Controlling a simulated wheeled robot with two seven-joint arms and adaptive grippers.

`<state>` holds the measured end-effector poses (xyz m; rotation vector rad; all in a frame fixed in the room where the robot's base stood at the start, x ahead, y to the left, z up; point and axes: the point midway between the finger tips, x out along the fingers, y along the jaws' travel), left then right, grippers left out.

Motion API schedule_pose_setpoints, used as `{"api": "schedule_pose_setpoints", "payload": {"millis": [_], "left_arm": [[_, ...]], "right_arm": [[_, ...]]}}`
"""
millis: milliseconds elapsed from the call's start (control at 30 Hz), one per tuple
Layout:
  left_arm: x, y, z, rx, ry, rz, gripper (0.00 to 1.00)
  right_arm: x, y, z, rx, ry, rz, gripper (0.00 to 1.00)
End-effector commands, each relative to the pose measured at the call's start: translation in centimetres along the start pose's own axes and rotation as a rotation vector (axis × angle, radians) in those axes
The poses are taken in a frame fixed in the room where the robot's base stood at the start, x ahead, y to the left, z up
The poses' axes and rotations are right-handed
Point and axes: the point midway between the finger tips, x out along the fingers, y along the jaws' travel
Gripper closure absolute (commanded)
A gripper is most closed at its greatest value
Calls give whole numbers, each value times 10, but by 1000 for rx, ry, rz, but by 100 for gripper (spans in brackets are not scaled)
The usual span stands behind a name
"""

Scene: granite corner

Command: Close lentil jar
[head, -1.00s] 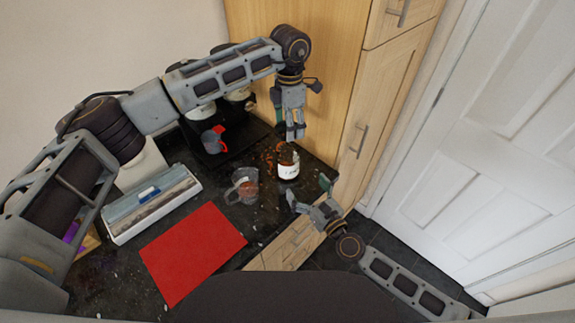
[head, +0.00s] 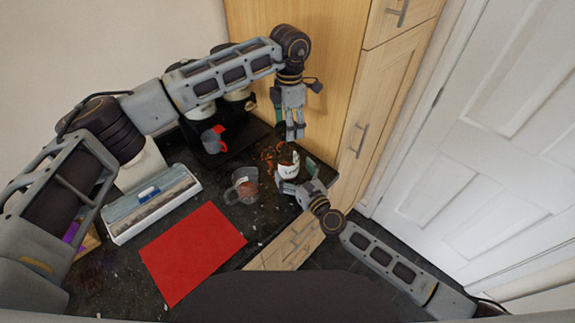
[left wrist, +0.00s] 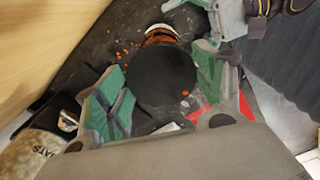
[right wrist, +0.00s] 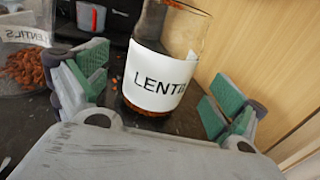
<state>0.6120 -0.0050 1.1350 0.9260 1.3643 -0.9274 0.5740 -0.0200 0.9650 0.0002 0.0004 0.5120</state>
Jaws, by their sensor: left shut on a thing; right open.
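The lentil jar (head: 288,168) is clear glass with a white label and stands upright on the dark granite worktop, orange lentils at its base. In the right wrist view the jar (right wrist: 156,78) stands between the green-padded fingers of my open right gripper (right wrist: 165,95); I cannot tell whether they touch it. My left gripper (head: 293,134) is above the jar, pointing down, shut on the round dark lid (left wrist: 163,76). In the left wrist view the lid hides most of the jar (left wrist: 162,35), and a gap shows between them. My right gripper (head: 297,192) also shows in the head view.
Lentils are spilled around the jar. A clear jug (head: 242,188) with lentils stands left of it. A red mat (head: 193,252), a long box (head: 150,203) and a red-handled cup (head: 214,140) lie farther left. A wooden cabinet (head: 300,70) rises behind.

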Motion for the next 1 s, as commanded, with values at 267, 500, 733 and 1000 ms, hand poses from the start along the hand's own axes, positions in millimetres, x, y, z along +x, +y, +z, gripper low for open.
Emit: {"api": "schedule_pose_setpoints", "payload": {"millis": [267,500,733,1000], "left_arm": [[0,0,0,0,0,0,41],[0,0,0,0,0,0,41],[0,0,0,0,0,0,41],[0,0,0,0,0,0,41]], "right_arm": [[25,0,1,0,-1,0,4],[38,0,0,-1,0,0,4],[41,0,0,0,-1,0,4],[41,0,0,0,0,0,14]]}}
